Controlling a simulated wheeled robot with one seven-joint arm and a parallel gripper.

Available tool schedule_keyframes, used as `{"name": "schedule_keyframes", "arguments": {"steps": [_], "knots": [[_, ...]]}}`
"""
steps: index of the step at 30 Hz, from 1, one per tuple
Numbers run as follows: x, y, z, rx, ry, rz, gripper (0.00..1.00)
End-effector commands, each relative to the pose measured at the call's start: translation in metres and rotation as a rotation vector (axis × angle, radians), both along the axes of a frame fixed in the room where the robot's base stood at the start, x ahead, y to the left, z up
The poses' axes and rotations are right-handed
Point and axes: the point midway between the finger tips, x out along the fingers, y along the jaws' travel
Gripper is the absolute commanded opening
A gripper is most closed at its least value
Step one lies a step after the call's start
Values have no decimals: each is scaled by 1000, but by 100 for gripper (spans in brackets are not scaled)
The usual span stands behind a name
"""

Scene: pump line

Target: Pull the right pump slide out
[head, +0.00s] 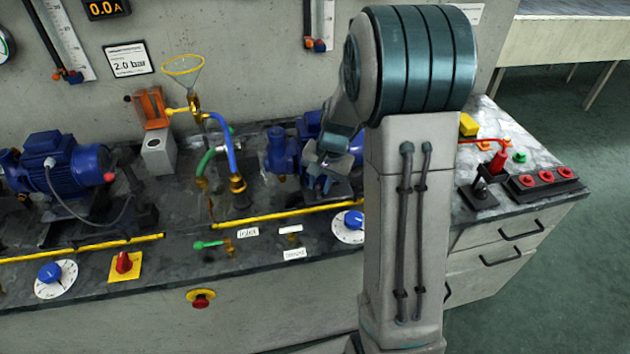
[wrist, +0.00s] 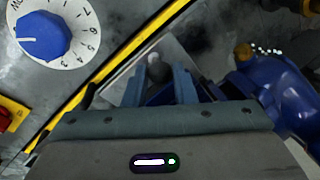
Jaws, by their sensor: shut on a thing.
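The right pump (head: 281,152) is blue and stands on the bench behind the yellow strip, partly hidden by my arm. Its blue body also shows at the right in the wrist view (wrist: 275,92). My gripper (head: 320,184) is down at the front of this pump. In the wrist view my gripper (wrist: 158,86) has its two fingers on either side of a rounded grey knob (wrist: 156,66), and it is shut on it. The knob stands over a pale metal plate, which looks like the right pump slide. The rest of the slide is hidden by my gripper.
A yellow strip (head: 290,214) runs along the bench in front of the pumps. A blue dial (head: 354,220) sits just in front of my gripper. The left pump (head: 66,165), a yellow funnel (head: 183,66) and coloured pipes stand to the left. Red switches (head: 546,177) are at right.

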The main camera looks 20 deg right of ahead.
Motion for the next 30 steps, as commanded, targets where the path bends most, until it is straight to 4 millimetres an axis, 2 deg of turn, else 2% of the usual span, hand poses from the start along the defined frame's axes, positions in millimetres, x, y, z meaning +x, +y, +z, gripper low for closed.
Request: {"name": "schedule_keyframes", "arguments": {"steps": [2,3,5,14,17,20,30], "knots": [[-4,0,-1,3,12,2,0],[-4,0,-1,3,13,2,30],[-4,0,-1,2,12,2,45],[-2,0,0,2,9,2,45],[-2,-1,7,2,6,1,45],[-4,-4,23,0,3,2,45],[-13,-15,97,2,5,0,45]]}}
